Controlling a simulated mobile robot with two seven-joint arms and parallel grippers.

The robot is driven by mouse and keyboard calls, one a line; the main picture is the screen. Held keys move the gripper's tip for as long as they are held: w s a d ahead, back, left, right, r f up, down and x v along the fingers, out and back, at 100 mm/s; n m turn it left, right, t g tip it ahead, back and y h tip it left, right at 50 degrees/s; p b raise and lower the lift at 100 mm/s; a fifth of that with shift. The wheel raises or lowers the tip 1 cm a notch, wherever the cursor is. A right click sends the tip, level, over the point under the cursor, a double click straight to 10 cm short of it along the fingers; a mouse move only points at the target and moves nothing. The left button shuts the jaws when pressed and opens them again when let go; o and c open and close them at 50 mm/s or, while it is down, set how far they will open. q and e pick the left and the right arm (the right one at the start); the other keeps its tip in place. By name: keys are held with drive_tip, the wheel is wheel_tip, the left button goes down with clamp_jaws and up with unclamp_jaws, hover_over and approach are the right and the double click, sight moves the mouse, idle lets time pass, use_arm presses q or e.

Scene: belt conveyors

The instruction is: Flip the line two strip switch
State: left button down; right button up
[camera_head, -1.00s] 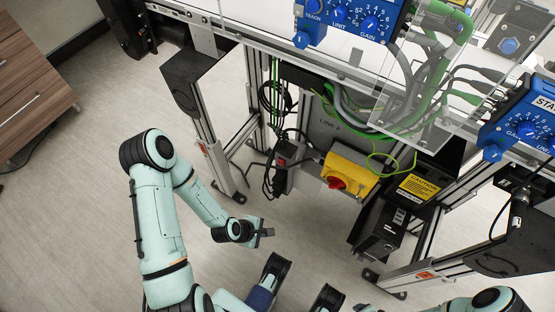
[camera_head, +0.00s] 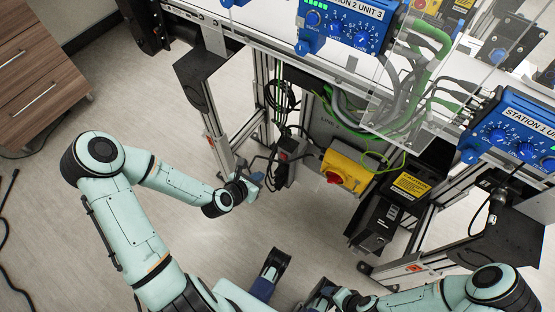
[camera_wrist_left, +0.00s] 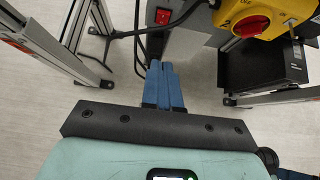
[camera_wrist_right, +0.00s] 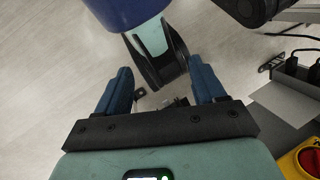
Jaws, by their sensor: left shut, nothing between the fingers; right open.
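A dark power strip (camera_head: 287,150) hangs upright under the conveyor frame, beside a grey panel. Its red rocker switch (camera_wrist_left: 162,16) shows at the top of the left wrist view; which way it is tipped I cannot tell. My left gripper (camera_head: 256,179) is just left of and below the strip, apart from it. In the left wrist view its blue fingers (camera_wrist_left: 164,72) are shut together and empty, pointing toward the switch. My right gripper (camera_wrist_right: 161,85) is open and empty, low near my base and far from the strip.
A yellow box with a red rotary knob (camera_head: 335,176) sits right of the strip. Black cables (camera_head: 280,97) hang above and beside it. A frame leg (camera_head: 217,140) stands left of my left gripper. A black caution-labelled box (camera_head: 408,186) is further right. The floor in front is clear.

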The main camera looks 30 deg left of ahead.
sight(283, 156)
use_arm(q)
drive_tip(key=shift+w+r+b+x, duration=0.35)
drive_tip(key=shift+b+x, duration=0.45)
drive_tip(key=shift+x, duration=1.3)
drive_tip(key=shift+w+r+b+x, duration=0.3)
drive_tip(key=shift+b+x, duration=0.55)
drive_tip(key=shift+x, duration=1.3)
drive_tip(key=shift+w+r+b+x, duration=0.2)
drive_tip(key=shift+r+b+x, duration=0.45)
drive_tip(key=shift+x, duration=1.45)
use_arm(e)
drive_tip(key=w+d+f+t+h, duration=0.1)
drive_tip(key=w+d+f+t, duration=0.1)
drive_tip(key=w+f, duration=0.3)
drive_tip(key=shift+w+d+f+m+t, duration=0.35)
drive_tip(key=shift+w+d, duration=0.45)
drive_tip(key=shift+w, duration=0.5)
use_arm(q)
drive_tip(key=shift+d+f, duration=0.1)
drive_tip(key=shift+f, duration=0.1)
